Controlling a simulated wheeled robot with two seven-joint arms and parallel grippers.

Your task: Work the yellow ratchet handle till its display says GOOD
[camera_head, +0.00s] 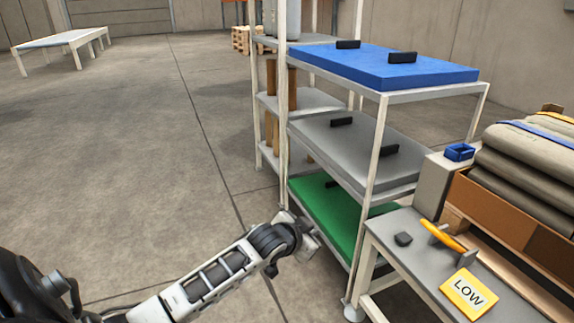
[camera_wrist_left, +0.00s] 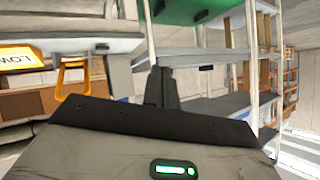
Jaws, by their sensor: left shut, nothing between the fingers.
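The yellow ratchet handle (camera_head: 443,237) sits on a grey bench at the lower right. The display (camera_head: 468,293), a yellow-framed panel in front of it, reads LOW. My left gripper (camera_head: 308,246) is shut and empty, left of the bench and well apart from the handle. In the left wrist view the shut fingers (camera_wrist_left: 160,88) point ahead, with the yellow handle (camera_wrist_left: 70,76) and the LOW display (camera_wrist_left: 20,57) off to their left. My right gripper is in neither view.
A white-framed rack with blue (camera_head: 430,72), grey (camera_head: 350,140) and green (camera_head: 330,215) shelves stands just beyond my left gripper. Grey sacks (camera_head: 530,165) lie in a brown crate right of the bench (camera_head: 395,235).

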